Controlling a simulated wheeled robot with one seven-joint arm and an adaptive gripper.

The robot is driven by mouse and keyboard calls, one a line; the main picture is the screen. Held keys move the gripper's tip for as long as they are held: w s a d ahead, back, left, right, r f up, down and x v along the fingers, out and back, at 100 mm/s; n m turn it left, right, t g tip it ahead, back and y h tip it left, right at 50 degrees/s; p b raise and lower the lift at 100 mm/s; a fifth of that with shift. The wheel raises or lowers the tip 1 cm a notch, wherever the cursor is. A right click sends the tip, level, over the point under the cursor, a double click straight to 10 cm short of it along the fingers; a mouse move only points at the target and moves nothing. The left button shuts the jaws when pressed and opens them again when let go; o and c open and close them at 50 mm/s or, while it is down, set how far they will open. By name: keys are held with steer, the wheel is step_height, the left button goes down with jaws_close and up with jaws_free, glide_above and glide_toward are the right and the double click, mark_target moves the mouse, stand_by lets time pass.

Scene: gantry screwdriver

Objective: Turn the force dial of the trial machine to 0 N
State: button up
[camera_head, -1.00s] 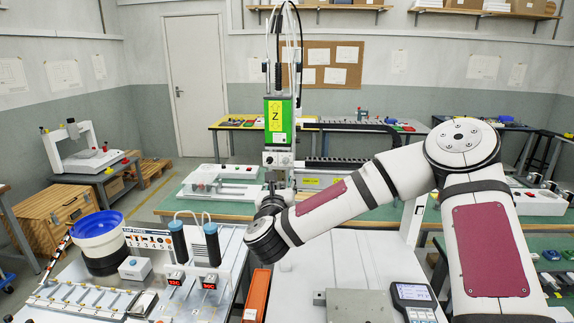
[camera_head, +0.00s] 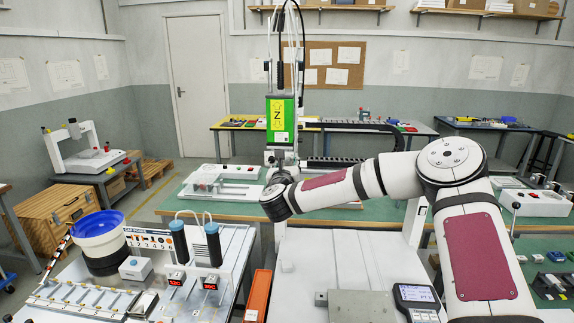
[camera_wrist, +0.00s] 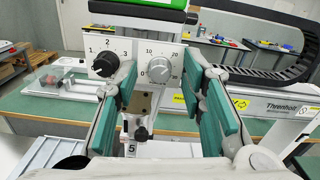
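In the wrist view a grey dial (camera_wrist: 159,70) with a scale marked 0, 10, 20 and higher is on the machine's pale front panel, facing me. Its pointer is too small to read surely. A black knob (camera_wrist: 105,65) marked 1, 2, 3 is left of it. My gripper (camera_wrist: 158,77) is open, with teal-padded fingers to the left and right of the grey dial's line and nothing between them. I cannot tell how far the tips are from the panel. In the head view my wrist hides the gripper; the green Z unit (camera_head: 279,120) stands above it.
A metal spindle part (camera_wrist: 142,115) hangs below the dials. The green unit's underside (camera_wrist: 150,12) is just above them. In the head view a blue bowl feeder (camera_head: 100,224) and two dark cylinders (camera_head: 213,243) stand left, and a handheld terminal (camera_head: 416,300) lies at front right.

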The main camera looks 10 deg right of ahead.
steer(key=shift+c, duration=0.6)
jaws_close()
